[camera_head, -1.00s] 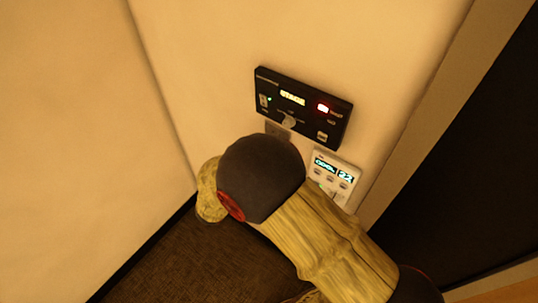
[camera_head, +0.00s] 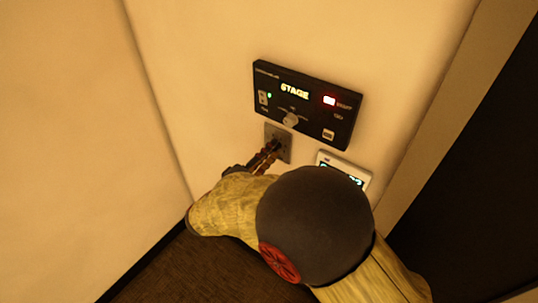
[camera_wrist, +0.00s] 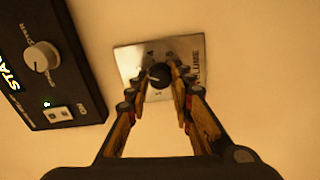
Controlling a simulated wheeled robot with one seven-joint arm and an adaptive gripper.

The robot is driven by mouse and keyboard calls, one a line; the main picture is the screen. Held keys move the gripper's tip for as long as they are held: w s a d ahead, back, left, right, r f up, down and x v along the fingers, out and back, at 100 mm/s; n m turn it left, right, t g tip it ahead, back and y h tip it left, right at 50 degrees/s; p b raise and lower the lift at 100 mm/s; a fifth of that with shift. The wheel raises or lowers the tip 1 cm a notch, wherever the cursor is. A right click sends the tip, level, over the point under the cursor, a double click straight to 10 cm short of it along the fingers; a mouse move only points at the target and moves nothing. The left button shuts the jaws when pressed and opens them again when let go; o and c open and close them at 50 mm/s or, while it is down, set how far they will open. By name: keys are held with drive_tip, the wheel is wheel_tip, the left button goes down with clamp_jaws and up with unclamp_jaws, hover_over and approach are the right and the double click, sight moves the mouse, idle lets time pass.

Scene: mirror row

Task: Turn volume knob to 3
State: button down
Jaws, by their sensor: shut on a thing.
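The volume knob (camera_wrist: 158,74) is a small dark knob on a square metal plate (camera_wrist: 128,60) marked VOLUME, with numbers around it. In the head view the plate (camera_head: 285,146) sits on the wall just below the black panel. My gripper (camera_wrist: 158,84) reaches to the plate with its fingers on either side of the knob, shut on it. In the head view the gripper (camera_head: 272,150) is at the plate, and its fingertips partly cover the knob. The fingers hide some of the numbers, and I cannot tell which one the knob points at.
A white thermostat (camera_head: 345,165) to the lower right is partly hidden by my arm. A dark opening (camera_head: 470,190) is at the right.

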drive_tip(key=shift+f, duration=0.1)
drive_tip(key=c, duration=1.6)
unclamp_jaws()
drive_tip(key=shift+o, duration=0.2)
drive_tip(key=v, duration=1.2)
